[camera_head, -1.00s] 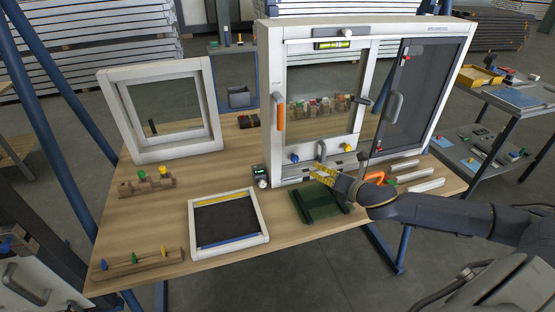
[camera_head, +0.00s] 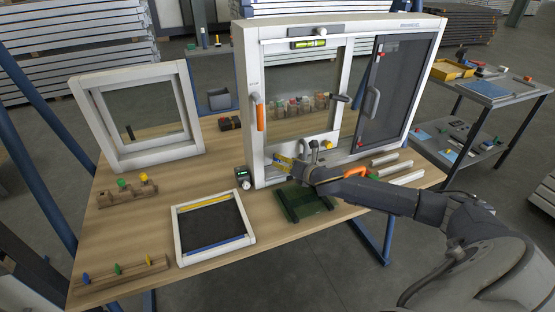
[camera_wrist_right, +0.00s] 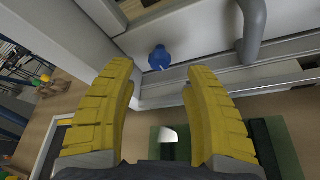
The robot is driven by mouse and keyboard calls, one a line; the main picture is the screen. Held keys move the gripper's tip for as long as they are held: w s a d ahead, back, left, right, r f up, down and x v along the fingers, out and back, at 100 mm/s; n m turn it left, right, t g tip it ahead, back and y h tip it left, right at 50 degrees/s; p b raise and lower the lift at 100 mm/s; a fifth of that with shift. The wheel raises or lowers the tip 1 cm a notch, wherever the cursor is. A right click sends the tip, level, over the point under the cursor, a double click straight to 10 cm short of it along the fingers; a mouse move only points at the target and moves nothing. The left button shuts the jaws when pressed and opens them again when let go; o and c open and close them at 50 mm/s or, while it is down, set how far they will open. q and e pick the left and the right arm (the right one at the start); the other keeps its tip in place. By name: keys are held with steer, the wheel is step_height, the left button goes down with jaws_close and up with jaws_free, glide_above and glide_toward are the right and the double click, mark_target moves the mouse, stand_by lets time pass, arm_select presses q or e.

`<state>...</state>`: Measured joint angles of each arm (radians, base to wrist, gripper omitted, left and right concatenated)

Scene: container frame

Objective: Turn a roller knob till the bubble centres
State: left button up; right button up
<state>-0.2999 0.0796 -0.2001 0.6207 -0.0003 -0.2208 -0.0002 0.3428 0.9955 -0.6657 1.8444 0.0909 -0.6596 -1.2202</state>
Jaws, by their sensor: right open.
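The white window frame (camera_head: 247,110) stands upright at the back right of the bench. A level with a yellow-green vial (camera_head: 310,44) sits on its top rail; the bubble is too small to place. On the bottom rail, a yellow knob (camera_head: 328,146) shows in the head view. A blue knob (camera_wrist_right: 159,58) shows in the wrist view, beyond the fingertips and between their lines, untouched. My right gripper (camera_wrist_right: 162,68), with yellow fingers, is open and empty in front of that rail; it also shows in the head view (camera_head: 283,162), where it hides the blue knob. My left gripper is not in view.
A grey curved handle (camera_wrist_right: 252,28) stands close right of the blue knob. A small dark gauge (camera_head: 243,176) stands left of the frame.

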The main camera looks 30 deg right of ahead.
steer(key=shift+x, duration=2.85)
steer(key=shift+f, duration=0.1)
jaws_close()
